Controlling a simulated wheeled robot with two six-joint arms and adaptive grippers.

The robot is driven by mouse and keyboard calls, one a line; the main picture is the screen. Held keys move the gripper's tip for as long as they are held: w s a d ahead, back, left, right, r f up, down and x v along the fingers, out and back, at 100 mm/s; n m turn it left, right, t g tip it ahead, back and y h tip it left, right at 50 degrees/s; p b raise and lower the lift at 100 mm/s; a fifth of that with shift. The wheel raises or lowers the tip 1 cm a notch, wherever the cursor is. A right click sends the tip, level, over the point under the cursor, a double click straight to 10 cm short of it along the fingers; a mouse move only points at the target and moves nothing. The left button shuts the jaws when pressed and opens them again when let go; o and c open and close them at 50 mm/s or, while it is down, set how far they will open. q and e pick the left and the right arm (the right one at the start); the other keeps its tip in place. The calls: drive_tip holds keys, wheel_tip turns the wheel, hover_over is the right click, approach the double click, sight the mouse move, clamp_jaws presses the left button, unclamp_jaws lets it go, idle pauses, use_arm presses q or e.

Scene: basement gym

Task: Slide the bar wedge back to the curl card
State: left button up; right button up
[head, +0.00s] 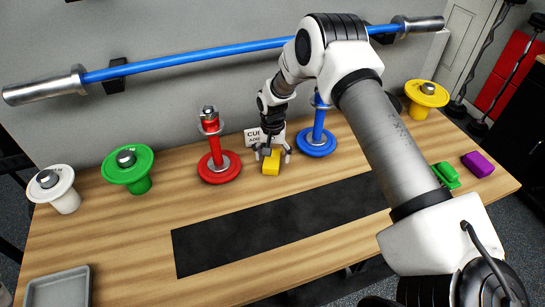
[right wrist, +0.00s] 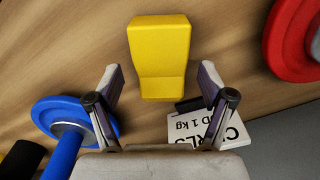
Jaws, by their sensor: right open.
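The bar wedge looks to be the yellow block (head: 271,163), which sits on the wooden table in front of the curl card (head: 252,138). The card is white with black print and is partly hidden behind my right gripper (head: 273,154). In the right wrist view the wedge (right wrist: 160,55) lies ahead of my right gripper (right wrist: 160,78), its near end between the fingertips with a gap on each side. The right gripper is open and holds nothing. The card (right wrist: 183,128) shows behind the right finger there. My left gripper is not in view.
A red stand (head: 218,165) is left of the wedge and a blue stand (head: 316,144) close on its right. A black mat (head: 280,225) lies in front. Green (head: 446,175) and purple (head: 478,163) blocks are at right. A grey tray (head: 58,288) is at front left.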

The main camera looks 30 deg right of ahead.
sight(273, 156)
wheel_tip(273, 156, up, 11)
drive_tip(key=shift+r, duration=0.15)
idle(0.5)
